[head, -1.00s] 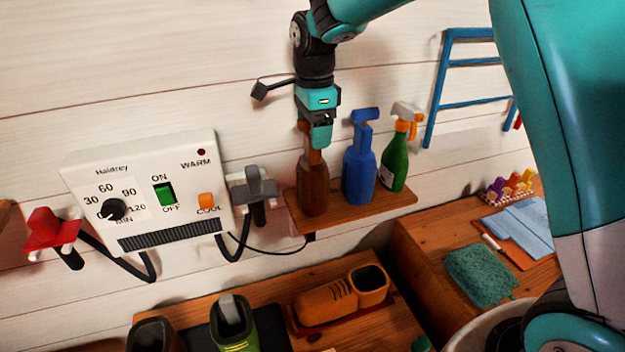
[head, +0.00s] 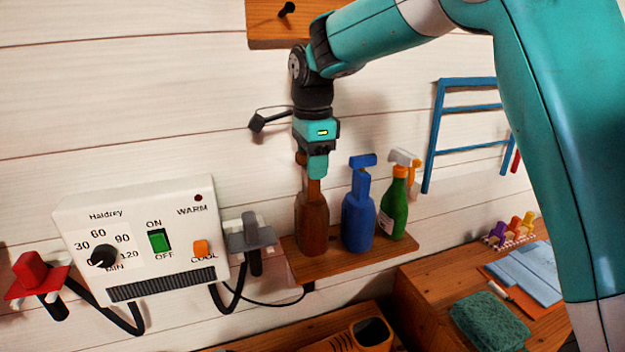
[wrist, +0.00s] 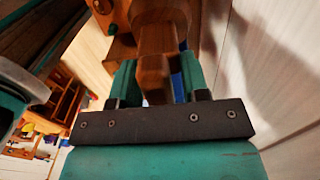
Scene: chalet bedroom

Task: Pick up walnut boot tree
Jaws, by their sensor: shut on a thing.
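A dark brown, bottle-shaped piece (head: 312,225) stands upright at the left end of a small wooden wall shelf (head: 345,265). I take it for the walnut boot tree; its narrow top shows wood grain between the fingers in the wrist view (wrist: 155,75). My gripper (head: 311,172) points down from above and is shut on that narrow top. The finger in front hides part of the top. I cannot tell whether its base touches the shelf or is slightly above it.
A white dryer box (head: 145,240) and a grey holder (head: 250,240) are on the wall to the left. A blue rack (head: 470,130) hangs at the right.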

